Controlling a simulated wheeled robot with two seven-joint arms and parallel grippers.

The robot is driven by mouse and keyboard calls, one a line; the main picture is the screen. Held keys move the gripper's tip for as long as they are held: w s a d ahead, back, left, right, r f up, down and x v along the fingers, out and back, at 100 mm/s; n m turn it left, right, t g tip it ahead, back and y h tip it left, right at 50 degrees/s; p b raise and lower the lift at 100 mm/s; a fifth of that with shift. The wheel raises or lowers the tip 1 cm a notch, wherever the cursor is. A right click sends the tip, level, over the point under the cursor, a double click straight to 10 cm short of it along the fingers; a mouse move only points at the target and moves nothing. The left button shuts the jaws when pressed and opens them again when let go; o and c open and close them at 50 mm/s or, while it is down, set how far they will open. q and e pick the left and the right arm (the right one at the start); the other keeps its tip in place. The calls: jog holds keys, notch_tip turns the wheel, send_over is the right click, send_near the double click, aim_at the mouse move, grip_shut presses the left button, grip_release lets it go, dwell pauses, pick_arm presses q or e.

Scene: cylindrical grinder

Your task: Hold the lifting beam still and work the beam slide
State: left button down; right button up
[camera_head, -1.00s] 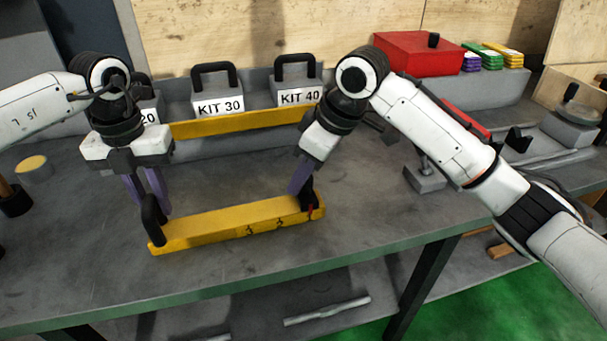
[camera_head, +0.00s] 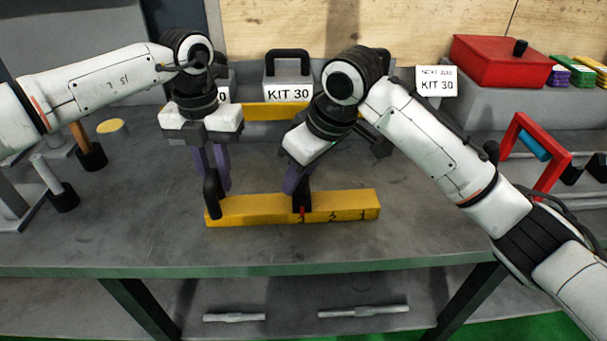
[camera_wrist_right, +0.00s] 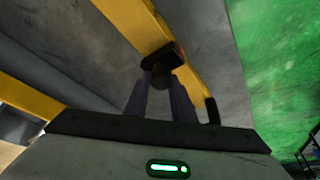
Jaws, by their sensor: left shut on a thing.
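The yellow lifting beam (camera_head: 262,209) lies on the bench, with a black handle (camera_head: 211,196) upright at its left end. My left gripper (camera_head: 213,184) is shut at that handle. The dark beam slide (camera_head: 304,195) sits near the beam's middle, with a red pointer at the leftmost of the black marks. My right gripper (camera_head: 297,186) is at the slide, fingers pointing down. In the right wrist view its purple fingers (camera_wrist_right: 160,98) close around the slide's black knob (camera_wrist_right: 160,75), above the beam (camera_wrist_right: 138,20).
A grey KIT 30 block (camera_head: 288,80) stands behind, by another yellow beam (camera_head: 270,111). A sign (camera_head: 436,82) reads NEXT JOB KIT 30. A red box (camera_head: 497,62) and red frame (camera_head: 555,155) are at right. Bench in front of the beam is clear.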

pick_arm(q)
jog(key=shift+d, duration=0.2)
pick_arm(e)
jog(key=o, duration=0.4)
jog(key=shift+a+r, duration=0.1)
jog(key=shift+c, duration=0.2)
jog(key=shift+o, duration=0.2)
pick_arm(q)
jog(key=shift+a, duration=0.1)
jog(key=shift+a, duration=0.1)
pick_arm(e)
jog(key=v, duration=1.2)
pick_arm(q)
jog(key=c, duration=1.5)
grip_release()
